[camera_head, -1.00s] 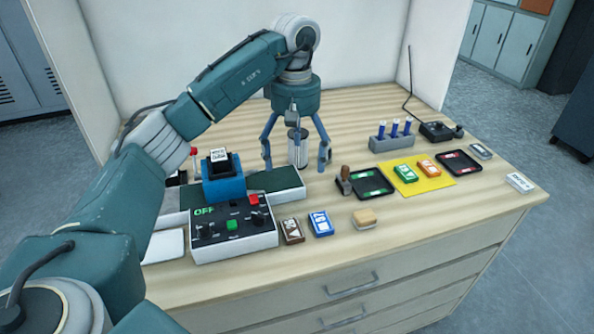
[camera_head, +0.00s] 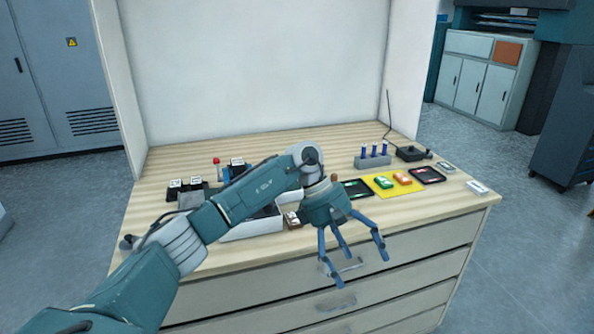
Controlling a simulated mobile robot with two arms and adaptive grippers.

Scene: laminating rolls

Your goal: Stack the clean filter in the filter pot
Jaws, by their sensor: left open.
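My left gripper (camera_head: 352,264) hangs with its three fingers spread, open and empty. It shows against the drawer fronts, below the counter's front edge in the picture. I cannot make out a clean filter or a filter pot for certain. The pale cylinder seen between the fingers earlier does not show now; my left arm covers part of the counter. Dark blocks with white labelled tops stand at the left, one pair (camera_head: 185,186) and one further right (camera_head: 237,163). I cannot tell whether either is a filter. My right gripper is not in view.
The wooden counter (camera_head: 300,140) has free room along its back. A grey rack (camera_head: 374,162) with blue-topped tubes stands right of centre. A yellow mat (camera_head: 383,191) with small packs, a dark tray (camera_head: 428,175) and a device with an antenna (camera_head: 410,153) are on the right.

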